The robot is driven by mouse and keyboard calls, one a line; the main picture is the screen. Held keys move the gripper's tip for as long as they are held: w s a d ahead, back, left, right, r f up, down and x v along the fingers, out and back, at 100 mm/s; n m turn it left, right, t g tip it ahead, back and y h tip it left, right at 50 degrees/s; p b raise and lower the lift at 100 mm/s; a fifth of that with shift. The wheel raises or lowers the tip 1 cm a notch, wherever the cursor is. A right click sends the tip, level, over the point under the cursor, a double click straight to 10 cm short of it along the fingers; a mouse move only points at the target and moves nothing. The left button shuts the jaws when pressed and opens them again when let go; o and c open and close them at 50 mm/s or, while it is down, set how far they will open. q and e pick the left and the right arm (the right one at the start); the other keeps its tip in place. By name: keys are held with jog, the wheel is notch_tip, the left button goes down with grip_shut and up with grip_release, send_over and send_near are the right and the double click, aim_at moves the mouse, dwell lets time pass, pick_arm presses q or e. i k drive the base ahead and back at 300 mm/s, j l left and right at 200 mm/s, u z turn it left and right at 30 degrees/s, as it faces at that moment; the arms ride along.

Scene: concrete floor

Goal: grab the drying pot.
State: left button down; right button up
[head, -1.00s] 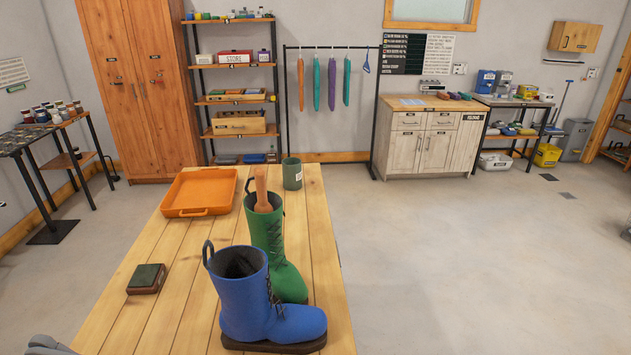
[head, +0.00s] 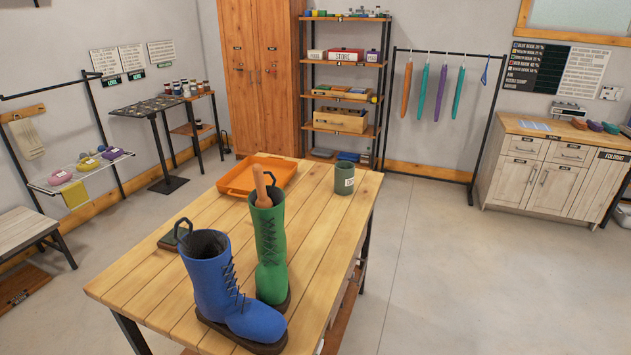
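A dark green cylindrical pot (head: 344,180) with a small white label stands upright near the far right corner of the wooden table (head: 330,235). I take it for the drying pot; its label is too small to read surely. Nothing touches it, and it stands apart from the other things on the table. Neither of my grippers is in view.
A green boot (head: 270,250) with a wooden-looking piece (head: 262,188) in its top and a blue boot (head: 215,285) stand nearer on the table. An orange tray (head: 258,176) lies left of the pot. A dark block (head: 168,240) is partly hidden. Floor right of the table is clear.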

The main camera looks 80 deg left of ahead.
aim_at(344, 171)
jog(key=i+j+u, duration=0.1)
jog(key=i+u, duration=0.75)
jog(key=i+l+u, duration=0.1)
jog(key=i+u, duration=0.15)
jog(key=u, duration=0.15)
jog(key=i+j+u, duration=0.1)
jog(key=i+u, duration=0.2)
jog(key=u, duration=0.15)
jog(key=i+u, duration=0.7)
jog(key=u, duration=0.25)
